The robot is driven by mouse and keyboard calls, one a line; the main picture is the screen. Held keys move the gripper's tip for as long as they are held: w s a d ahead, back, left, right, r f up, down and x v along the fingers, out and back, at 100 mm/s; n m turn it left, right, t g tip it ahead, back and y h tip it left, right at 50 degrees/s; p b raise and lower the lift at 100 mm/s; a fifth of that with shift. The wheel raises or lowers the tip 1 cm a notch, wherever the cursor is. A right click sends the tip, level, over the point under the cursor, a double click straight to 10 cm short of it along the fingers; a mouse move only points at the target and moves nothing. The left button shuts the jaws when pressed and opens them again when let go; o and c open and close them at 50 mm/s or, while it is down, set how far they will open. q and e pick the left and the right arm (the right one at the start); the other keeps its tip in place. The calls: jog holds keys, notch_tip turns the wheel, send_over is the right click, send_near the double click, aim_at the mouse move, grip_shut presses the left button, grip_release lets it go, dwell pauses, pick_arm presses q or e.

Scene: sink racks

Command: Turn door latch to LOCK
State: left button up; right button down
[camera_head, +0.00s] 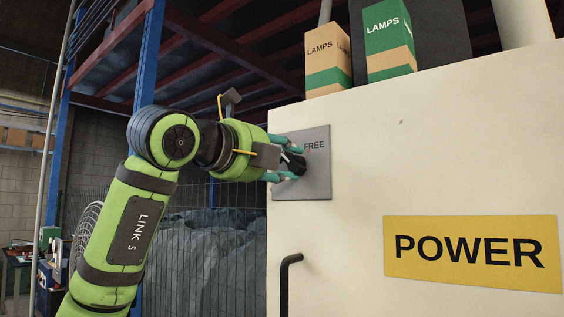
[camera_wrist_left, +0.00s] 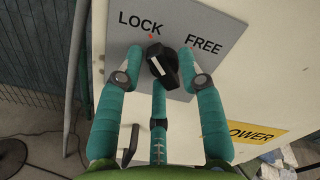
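The door latch is a black knob (camera_wrist_left: 163,66) with a white mark, on a grey plate (camera_head: 316,178) on the cream cabinet door. In the left wrist view the plate reads LOCK at upper left and FREE at right. A small red mark sits below LOCK. The knob's upper end leans toward LOCK; I cannot tell its exact setting. My left gripper (camera_wrist_left: 160,62) has teal fingers standing around the knob, one on each side and one below. A gap shows at the left finger; contact at the others is unclear. In the head view the fingers partly hide the knob (camera_head: 295,163). My right gripper is not in view.
A black door handle (camera_head: 286,285) sits below the plate. A yellow POWER sign (camera_head: 473,252) is at lower right. Two LAMPS boxes (camera_head: 328,60) (camera_head: 388,40) stand on top of the cabinet. A blue rack post (camera_head: 148,60) and a wire fence are behind my left arm.

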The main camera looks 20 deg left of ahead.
pick_arm(q)
jog(key=shift+o, duration=0.4)
jog(key=shift+d+r, duration=0.15)
jog(key=v, duration=1.2)
